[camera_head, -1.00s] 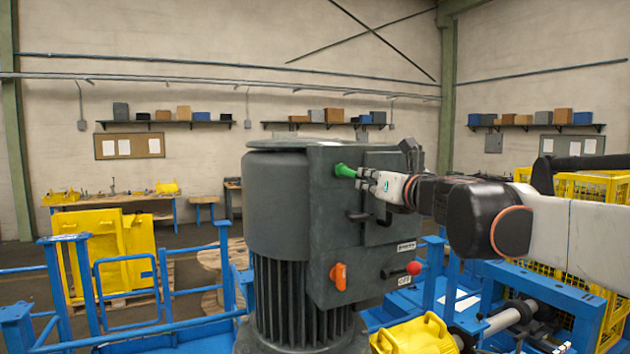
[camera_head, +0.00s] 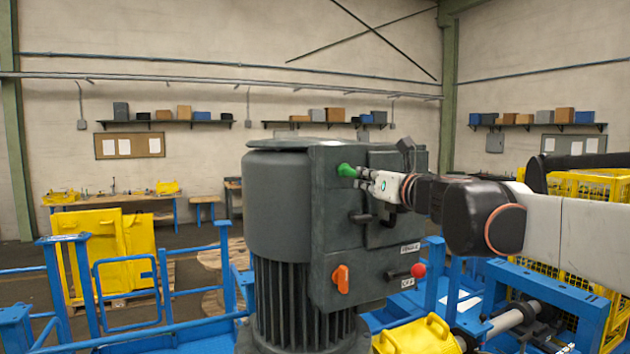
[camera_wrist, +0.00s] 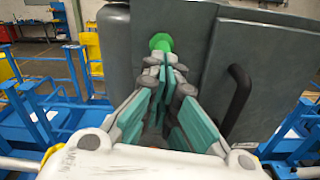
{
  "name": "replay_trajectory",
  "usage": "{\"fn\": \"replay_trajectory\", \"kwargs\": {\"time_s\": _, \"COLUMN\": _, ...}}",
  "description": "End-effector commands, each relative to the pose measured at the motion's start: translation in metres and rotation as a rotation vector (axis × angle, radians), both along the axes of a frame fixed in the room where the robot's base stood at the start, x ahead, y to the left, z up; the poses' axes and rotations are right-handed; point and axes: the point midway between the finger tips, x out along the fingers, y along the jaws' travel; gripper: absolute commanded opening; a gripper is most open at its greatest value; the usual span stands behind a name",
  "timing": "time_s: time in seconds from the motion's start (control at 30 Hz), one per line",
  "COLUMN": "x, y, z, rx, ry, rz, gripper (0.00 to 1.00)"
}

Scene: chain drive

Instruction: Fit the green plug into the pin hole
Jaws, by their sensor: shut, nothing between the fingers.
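The green plug (camera_head: 346,170) sits at the upper part of the front face of the dark grey drive housing (camera_head: 327,232). In the wrist view the plug's rounded green end (camera_wrist: 160,42) shows just beyond my fingertips, against the grey face. The pin hole itself is not visible; I cannot tell how deep the plug sits. My gripper (camera_head: 366,174) comes from the right, its fingertips close to the plug. In the wrist view the fingers (camera_wrist: 165,62) are shut together with nothing between them. Whether they touch the plug I cannot tell.
A black bar handle (camera_wrist: 237,100) stands out from the housing to the right of my fingers. An orange handle (camera_head: 341,279) and a red knob (camera_head: 418,270) are lower on the housing. Blue rails (camera_head: 150,278) and a yellow part (camera_head: 418,337) surround it.

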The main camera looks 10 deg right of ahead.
Motion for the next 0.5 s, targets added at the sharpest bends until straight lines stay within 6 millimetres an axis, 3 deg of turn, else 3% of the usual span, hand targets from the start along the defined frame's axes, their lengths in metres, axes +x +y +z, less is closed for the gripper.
{"fn": "replay_trajectory", "kwargs": {"time_s": 0.5, "x": 0.0089, "y": 0.0034, "z": -0.0001, "rx": 0.0, "ry": 0.0, "rz": 0.001, "gripper": 0.0}}
